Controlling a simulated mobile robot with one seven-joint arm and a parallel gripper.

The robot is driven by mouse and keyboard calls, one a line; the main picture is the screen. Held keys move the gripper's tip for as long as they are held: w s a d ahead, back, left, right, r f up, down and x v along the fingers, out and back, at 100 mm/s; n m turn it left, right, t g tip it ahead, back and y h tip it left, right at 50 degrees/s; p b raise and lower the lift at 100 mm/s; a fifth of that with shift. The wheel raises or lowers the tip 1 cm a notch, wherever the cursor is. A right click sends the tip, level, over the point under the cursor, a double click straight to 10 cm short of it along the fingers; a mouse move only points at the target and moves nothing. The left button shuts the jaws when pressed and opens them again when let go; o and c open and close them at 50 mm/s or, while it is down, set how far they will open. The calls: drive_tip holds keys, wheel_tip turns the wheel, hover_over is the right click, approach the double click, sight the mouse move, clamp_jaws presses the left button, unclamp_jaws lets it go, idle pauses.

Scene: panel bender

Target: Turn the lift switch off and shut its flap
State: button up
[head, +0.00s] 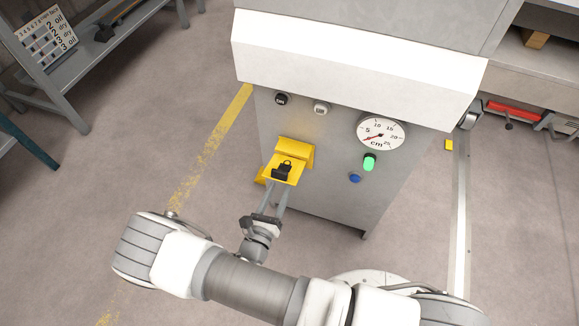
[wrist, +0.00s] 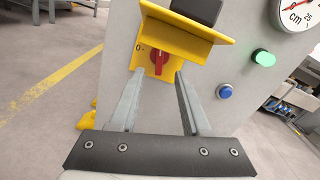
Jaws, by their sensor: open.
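The lift switch is a red rotary knob (wrist: 158,62) on a yellow plate (wrist: 146,56), with a "0" mark at its left; its handle looks roughly upright. Its yellow flap (wrist: 190,29) is raised and sticks out above the knob, with a black block (wrist: 196,10) on it. In the head view the flap (head: 293,178) hides the knob, and the black part (head: 283,170) looks like a padlock. My gripper (wrist: 158,76) is open, its fingertips just in front of the knob, one to each side; contact cannot be told. It also shows below the flap in the head view (head: 276,190).
A yellow part (wrist: 88,119) juts out at the cabinet's left edge.

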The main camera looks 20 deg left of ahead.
sight(289, 165)
drive_tip(key=w, duration=0.3)
drive_tip(key=w+b, duration=0.1)
drive_tip(key=w, duration=0.2)
drive_tip(key=w+b, duration=0.1)
drive_tip(key=w, duration=0.2)
drive_tip(key=shift+w+d, duration=0.3)
drive_tip(key=shift+d, duration=0.1)
clamp_jaws()
